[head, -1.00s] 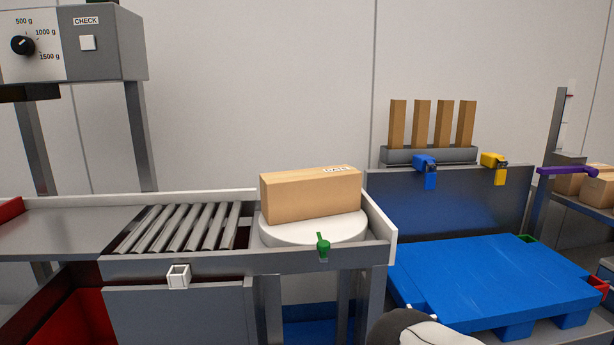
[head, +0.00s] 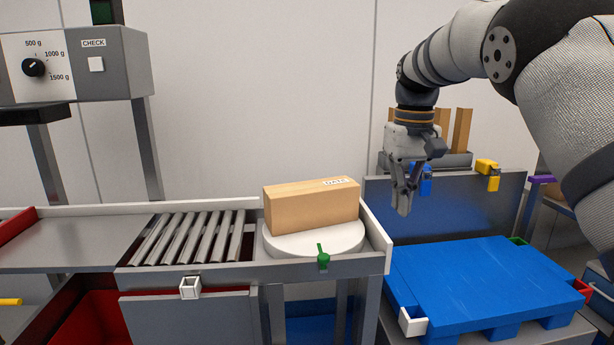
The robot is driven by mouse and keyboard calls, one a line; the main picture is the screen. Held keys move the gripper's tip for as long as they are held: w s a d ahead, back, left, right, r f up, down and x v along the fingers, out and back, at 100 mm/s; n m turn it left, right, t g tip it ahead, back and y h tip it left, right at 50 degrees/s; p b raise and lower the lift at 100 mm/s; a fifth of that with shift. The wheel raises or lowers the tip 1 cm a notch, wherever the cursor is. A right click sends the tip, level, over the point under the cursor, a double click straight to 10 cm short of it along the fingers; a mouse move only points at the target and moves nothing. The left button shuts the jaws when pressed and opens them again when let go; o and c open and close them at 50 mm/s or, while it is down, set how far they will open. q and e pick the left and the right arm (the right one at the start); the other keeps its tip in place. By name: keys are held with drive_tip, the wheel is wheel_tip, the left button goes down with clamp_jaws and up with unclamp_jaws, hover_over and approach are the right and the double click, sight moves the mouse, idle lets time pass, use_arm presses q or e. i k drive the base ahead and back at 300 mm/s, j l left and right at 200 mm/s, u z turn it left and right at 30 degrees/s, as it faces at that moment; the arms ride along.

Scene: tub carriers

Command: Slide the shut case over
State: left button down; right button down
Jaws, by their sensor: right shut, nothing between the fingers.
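The shut case is a closed brown cardboard box (head: 312,211) with a white label on its top. It sits on a round white turntable (head: 330,241) at the right end of the conveyor. My right gripper (head: 402,203) hangs pointing down to the right of the box, beyond the conveyor's end wall and apart from the box. It is shut and holds nothing. My left gripper is not in view.
Metal rollers (head: 190,238) lie left of the turntable. A low white wall (head: 376,232) closes the right end, and a green lever (head: 323,256) stands at the front edge. A blue pallet (head: 480,278) lies at the right. A control box (head: 95,66) is at upper left.

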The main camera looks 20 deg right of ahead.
sight(298, 206)
drive_tip(key=i, duration=1.4)
